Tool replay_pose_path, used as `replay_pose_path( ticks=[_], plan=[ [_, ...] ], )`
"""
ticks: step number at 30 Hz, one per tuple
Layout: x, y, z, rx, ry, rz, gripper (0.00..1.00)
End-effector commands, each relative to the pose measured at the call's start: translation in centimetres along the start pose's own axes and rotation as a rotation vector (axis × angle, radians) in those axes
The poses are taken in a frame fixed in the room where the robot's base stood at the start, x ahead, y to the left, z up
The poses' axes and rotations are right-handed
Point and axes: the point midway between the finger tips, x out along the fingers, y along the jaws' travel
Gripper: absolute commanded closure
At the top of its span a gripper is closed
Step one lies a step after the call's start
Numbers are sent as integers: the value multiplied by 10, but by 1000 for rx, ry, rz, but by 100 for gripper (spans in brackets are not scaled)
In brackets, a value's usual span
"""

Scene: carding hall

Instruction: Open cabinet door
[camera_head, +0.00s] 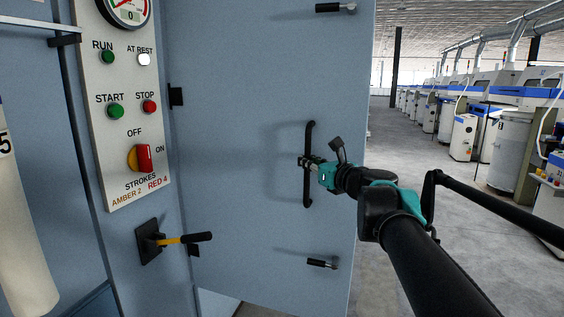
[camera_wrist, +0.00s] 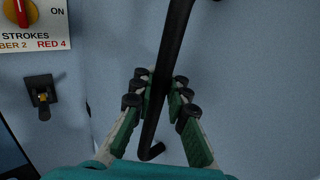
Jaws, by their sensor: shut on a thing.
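The cabinet door (camera_head: 235,120) is a tall blue-grey panel in the middle of the head view, and it fills much of the wrist view (camera_wrist: 245,60). A black vertical bar handle (camera_head: 308,190) is fixed near its right side. My gripper (camera_head: 310,163) is shut on the handle around its middle. In the wrist view the fingers of my gripper (camera_wrist: 157,92) lie on both sides of the handle (camera_wrist: 174,45), whose bent lower end shows between them. Two small black-gripped latches, upper (camera_head: 335,8) and lower (camera_head: 322,263), sit on the door. How far the door stands open is unclear.
A cream control panel (camera_head: 120,180) with buttons and a red-yellow switch (camera_head: 139,158) is left of the door. A yellow lever with a black grip (camera_head: 197,238) sticks out below it. Grey floor (camera_head: 395,150) lies open at right, with rows of machines (camera_head: 495,145) beyond.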

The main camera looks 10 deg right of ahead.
Motion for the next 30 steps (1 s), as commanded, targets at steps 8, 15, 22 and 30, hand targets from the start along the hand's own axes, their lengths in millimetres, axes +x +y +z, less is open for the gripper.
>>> replay_pose_path(
  ticks=[8, 15, 22, 30],
  plan=[
    [0, -3, 0, 0, 0, -10, 100],
    [0, -3, 0, 0, 0, -11, 81],
    [0, -1, 0, 0, 0, -6, 64],
    [0, 0, 0, 0, 0, -3, 64]
  ],
)
